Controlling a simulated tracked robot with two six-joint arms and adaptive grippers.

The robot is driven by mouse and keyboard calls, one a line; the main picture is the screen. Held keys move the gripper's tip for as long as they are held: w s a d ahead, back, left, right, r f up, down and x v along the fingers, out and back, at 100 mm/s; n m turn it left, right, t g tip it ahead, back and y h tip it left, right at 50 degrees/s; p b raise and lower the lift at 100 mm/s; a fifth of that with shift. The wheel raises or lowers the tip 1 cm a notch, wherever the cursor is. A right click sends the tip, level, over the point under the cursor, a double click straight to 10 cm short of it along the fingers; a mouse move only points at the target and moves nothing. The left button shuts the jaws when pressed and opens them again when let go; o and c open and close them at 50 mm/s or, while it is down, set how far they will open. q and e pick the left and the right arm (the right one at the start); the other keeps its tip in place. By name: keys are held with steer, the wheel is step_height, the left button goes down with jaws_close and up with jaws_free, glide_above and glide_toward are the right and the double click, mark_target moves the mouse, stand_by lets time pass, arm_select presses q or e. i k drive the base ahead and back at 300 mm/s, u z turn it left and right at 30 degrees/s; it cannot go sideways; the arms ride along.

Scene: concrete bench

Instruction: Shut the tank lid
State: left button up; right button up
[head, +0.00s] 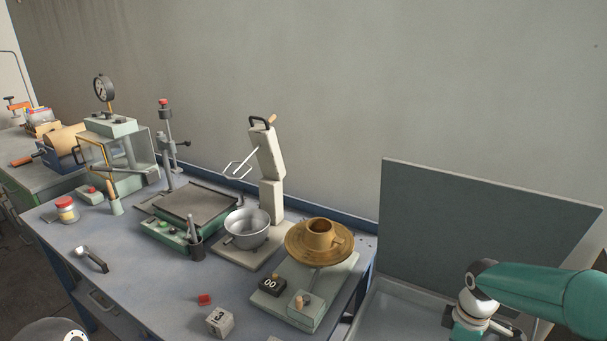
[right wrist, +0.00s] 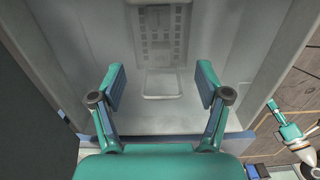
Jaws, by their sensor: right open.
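The tank (head: 385,307) is at the right end of the bench, a pale open basin. Its lid (head: 480,215) is a large flat grey-green panel standing upright behind the basin, so the tank is open. My right gripper (head: 466,322) is over the tank, in front of the lid and apart from it, partly cut off by the bottom edge. In the right wrist view its two fingers (right wrist: 160,78) are wide apart with nothing between them, above the tank's interior (right wrist: 92,50). My left gripper is not in view.
A brass pan with a cup (head: 320,240) on a scale stands left of the tank. The wall rises close behind the bench.

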mark_target(434, 223)
steer(key=k, duration=1)
